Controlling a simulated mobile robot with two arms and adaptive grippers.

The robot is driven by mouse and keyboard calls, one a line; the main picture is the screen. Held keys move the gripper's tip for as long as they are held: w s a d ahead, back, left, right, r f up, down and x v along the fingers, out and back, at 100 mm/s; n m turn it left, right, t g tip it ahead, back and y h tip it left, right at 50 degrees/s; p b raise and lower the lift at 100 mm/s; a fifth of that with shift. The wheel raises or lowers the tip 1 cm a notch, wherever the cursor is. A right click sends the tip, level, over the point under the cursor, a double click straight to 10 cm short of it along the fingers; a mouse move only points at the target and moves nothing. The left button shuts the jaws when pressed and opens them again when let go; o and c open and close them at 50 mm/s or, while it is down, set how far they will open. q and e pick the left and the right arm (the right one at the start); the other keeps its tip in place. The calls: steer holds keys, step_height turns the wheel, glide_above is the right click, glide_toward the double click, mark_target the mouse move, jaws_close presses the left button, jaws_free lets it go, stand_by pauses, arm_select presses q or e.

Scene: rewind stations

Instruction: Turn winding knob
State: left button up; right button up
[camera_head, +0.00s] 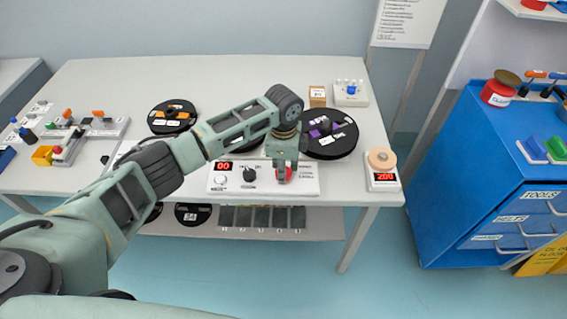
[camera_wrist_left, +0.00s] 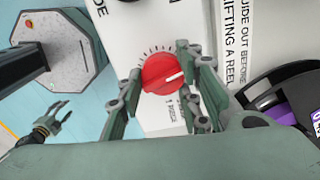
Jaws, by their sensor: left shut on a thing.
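The red winding knob (camera_wrist_left: 163,73) with a white pointer line sits on the right part of the white rewind station panel (camera_head: 230,188). It also shows in the head view (camera_head: 286,175), partly hidden by my gripper. My left gripper (camera_wrist_left: 166,78) reaches down over the panel and is shut on the knob, one finger on each side. In the wrist view the pointer line points right and slightly up. A dial scale and small print lie around the knob. My right gripper (camera_wrist_left: 57,118) shows small at the lower left of the wrist view, its fingers apart and empty.
The panel has a red "00" display (camera_head: 224,166) and a black selector (camera_head: 250,175). A reel with purple tape (camera_head: 335,143) and one with orange tape (camera_head: 172,105) lie behind. A scale (camera_head: 383,178) stands at right. A blue drawer cabinet (camera_head: 450,170) is beyond.

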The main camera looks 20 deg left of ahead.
arm_select(q)
steer(key=n+p, duration=0.3)
steer(key=n, duration=0.1)
steer(key=shift+s+d, duration=0.15)
steer(key=shift+s, duration=0.1)
steer(key=shift+f+n+p, duration=0.1)
steer(key=shift+n+p, duration=0.7)
steer(key=shift+p, duration=0.05)
steer(key=shift+f, duration=0.1)
steer(key=o, duration=1)
steer(key=shift+d, duration=0.1)
steer(key=shift+o, duration=0.2)
steer(key=shift+w+r, duration=0.1)
steer(key=shift+r, duration=0.1)
